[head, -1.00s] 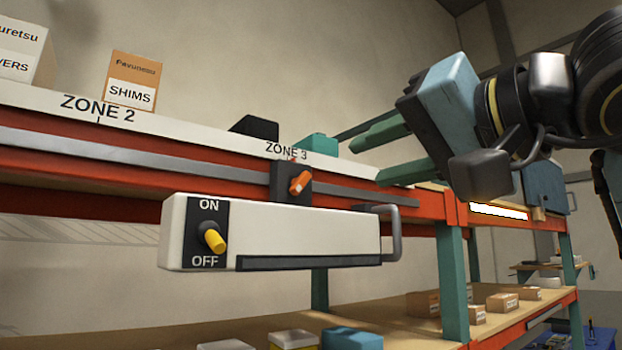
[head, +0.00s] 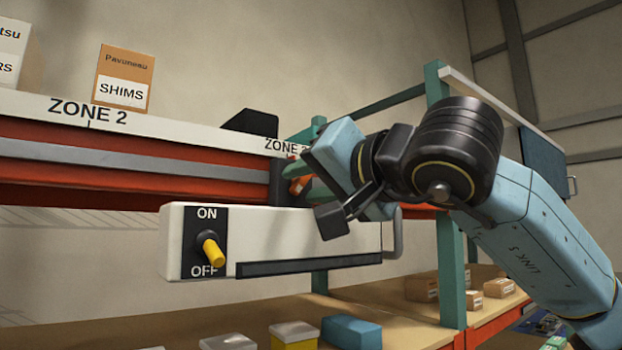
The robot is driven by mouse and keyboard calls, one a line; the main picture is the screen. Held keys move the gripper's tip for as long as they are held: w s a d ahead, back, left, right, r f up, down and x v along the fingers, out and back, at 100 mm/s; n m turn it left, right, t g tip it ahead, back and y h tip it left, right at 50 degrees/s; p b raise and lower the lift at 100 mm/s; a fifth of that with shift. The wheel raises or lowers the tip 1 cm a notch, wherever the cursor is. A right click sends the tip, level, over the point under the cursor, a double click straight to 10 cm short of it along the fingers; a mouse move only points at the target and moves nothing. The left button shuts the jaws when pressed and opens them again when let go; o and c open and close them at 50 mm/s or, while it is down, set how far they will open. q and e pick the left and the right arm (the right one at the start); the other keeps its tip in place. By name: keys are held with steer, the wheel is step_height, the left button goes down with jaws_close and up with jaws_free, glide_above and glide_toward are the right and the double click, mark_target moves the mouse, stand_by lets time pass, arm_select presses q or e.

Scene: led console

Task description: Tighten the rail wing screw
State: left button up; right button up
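The orange rail wing screw (head: 296,186) sits on the dark clamp block (head: 277,180) on the rail, under the ZONE 3 label. Only a small part of the screw shows; my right gripper covers the rest. My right gripper (head: 307,180) reaches in from the right, with its green fingers at the screw. Its palm and wrist hide most of the fingers, so I cannot tell how far they are closed or whether they touch the screw. The white console (head: 300,228) hangs below the clamp block. My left gripper is not in view.
The console has a yellow toggle (head: 213,252) pointing down toward OFF and a grey handle (head: 397,235) at its right end. A SHIMS box (head: 124,78) and a black object (head: 250,122) stand on the upper shelf. Several boxes lie on the lower shelf.

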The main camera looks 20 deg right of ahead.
steer(key=shift+c, duration=0.3)
jaws_close()
steer(key=shift+f+m+b, duration=0.15)
steer(key=shift+m+b, duration=0.65)
steer(key=shift+b, duration=0.2)
steer(key=m+b, duration=0.2)
steer(key=shift+m, duration=0.3)
steer(key=m+b, duration=0.2)
steer(key=m, duration=0.1)
steer(key=shift+a+r+m+b, duration=0.15)
steer(key=shift+m+b, duration=0.35)
steer(key=shift+m, duration=0.3)
steer(key=shift+d+r+m+b, duration=0.1)
steer(key=shift+m+b, duration=0.35)
steer(key=shift+m, duration=0.35)
